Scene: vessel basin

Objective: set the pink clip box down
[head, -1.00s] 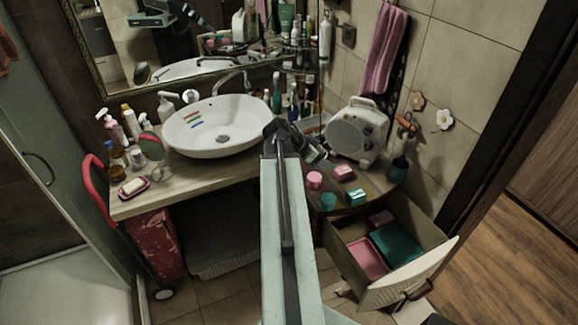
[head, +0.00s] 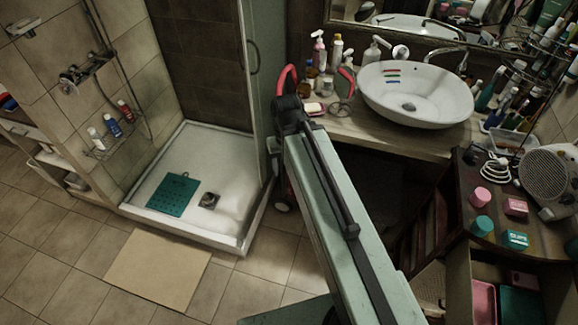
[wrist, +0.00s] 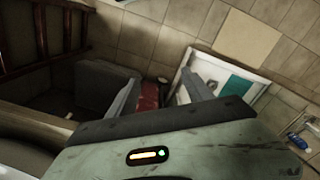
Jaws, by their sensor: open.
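A pink box (head: 515,207) sits on the dark shelf at the right in the head view, beside a pink round jar (head: 481,197) and behind a teal box (head: 515,240). Another pink box (head: 523,280) lies in the open drawer below. I cannot tell which is the clip box. My gripper (wrist: 160,88) is open in the wrist view, with nothing between its two grey fingers. In the head view my arm reaches toward the left end of the counter, far from both boxes; its fingertips are hidden there.
The counter (head: 390,140) carries a white basin (head: 415,92) and bottles. A teal round jar (head: 482,226) and a heater (head: 550,180) stand on the dark shelf. The drawer holds a pink tray (head: 484,300) and a teal tray (head: 520,305).

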